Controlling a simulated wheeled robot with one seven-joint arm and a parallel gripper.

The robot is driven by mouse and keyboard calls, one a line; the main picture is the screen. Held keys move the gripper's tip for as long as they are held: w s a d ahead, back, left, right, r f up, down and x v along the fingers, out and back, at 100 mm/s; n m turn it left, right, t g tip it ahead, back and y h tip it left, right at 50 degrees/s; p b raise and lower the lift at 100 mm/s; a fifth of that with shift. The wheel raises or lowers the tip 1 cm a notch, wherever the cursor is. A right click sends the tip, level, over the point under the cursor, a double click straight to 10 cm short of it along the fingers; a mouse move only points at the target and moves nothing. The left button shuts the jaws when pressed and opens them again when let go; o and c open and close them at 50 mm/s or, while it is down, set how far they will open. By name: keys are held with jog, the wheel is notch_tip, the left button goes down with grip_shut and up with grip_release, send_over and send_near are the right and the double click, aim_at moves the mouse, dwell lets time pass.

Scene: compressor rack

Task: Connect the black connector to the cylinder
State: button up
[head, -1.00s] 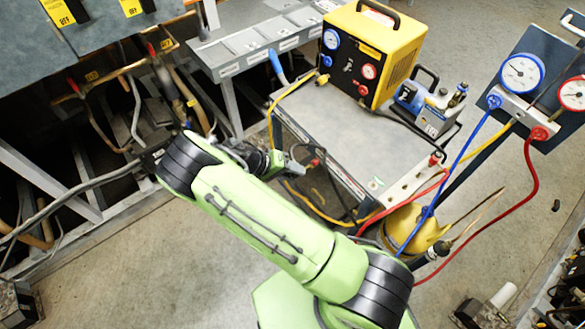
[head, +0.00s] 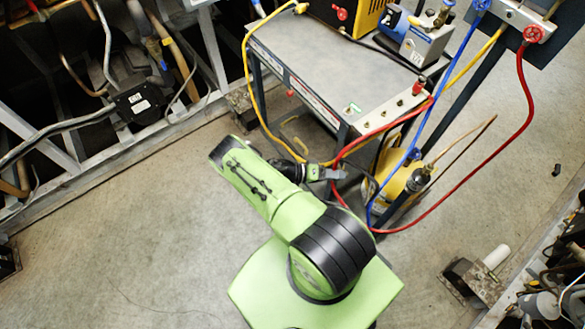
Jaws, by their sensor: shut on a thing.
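My gripper (head: 338,174) is at the end of my green arm, low in front of the cart. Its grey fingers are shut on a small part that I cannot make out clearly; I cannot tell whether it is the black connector. The yellow cylinder (head: 392,186) stands on the floor beside the cart, just right of my gripper and apart from it. Hoses cross in front of the cylinder. A dark fitting (head: 418,180) with a thin brown line shows at the cylinder's upper right; I cannot tell how they join.
The grey cart (head: 310,70) stands behind my gripper, carrying a blue pump (head: 418,45) and a yellow machine. Red (head: 525,95), blue (head: 437,115) and yellow (head: 248,85) hoses hang around it. Pipe racks line the left and lower right. Open floor lies at lower left.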

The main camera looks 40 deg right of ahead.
jog(key=s+d+f+n+t+h+b, duration=0.2)
jog(key=s+d+f+h+b, duration=0.1)
jog(key=s+d+f+b, duration=0.5)
jog(key=shift+t, duration=0.3)
jog(key=d+b, duration=0.1)
jog(key=d, duration=0.3)
jog(key=s+d+r+b, duration=0.1)
jog(key=d, duration=0.3)
jog(key=s+d+r+b, duration=0.1)
jog(key=d, duration=0.3)
jog(key=shift+s, duration=0.2)
jog(key=shift+s+d, duration=0.1)
dwell(0.3)
jog(key=o, duration=1.1)
jog(key=shift+c, duration=0.2)
jog(key=shift+o, duration=0.3)
jog(key=o, duration=0.7)
jog(key=shift+c, duration=0.2)
